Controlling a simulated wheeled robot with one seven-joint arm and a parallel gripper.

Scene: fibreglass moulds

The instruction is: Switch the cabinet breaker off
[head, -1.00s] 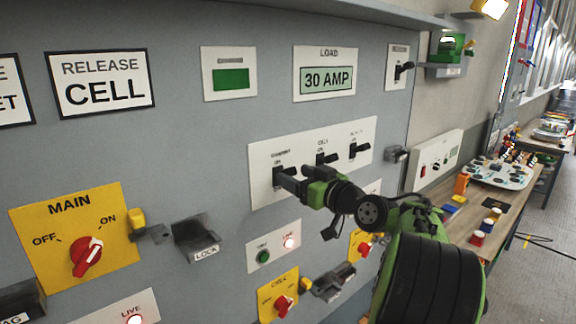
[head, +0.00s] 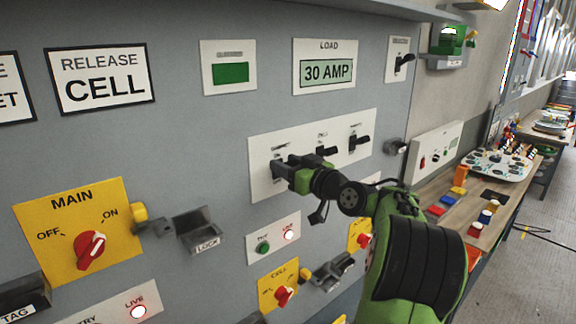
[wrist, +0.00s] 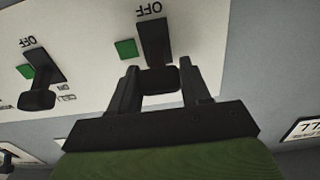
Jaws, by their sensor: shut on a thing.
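The white breaker plate (head: 262,182) on the grey cabinet front carries three black levers in a row. My gripper (head: 284,166) is at the leftmost lever, whose label is too small to read surely; it largely hides that lever in the head view. In the wrist view, which is upside down, my gripper (wrist: 160,88) has a finger on each side of the black lever handle (wrist: 159,79) and is shut on it. A green square (wrist: 126,49) and an OFF mark show by this breaker. The middle lever (head: 326,151) and the right lever (head: 358,141) stick out free.
Below are a small lamp plate (head: 273,235), a yellow CELL switch plate (head: 278,280) and a LOCK bracket (head: 196,229). The yellow MAIN switch plate (head: 77,245) is at the left. A workbench (head: 448,212) with coloured blocks stands at the right.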

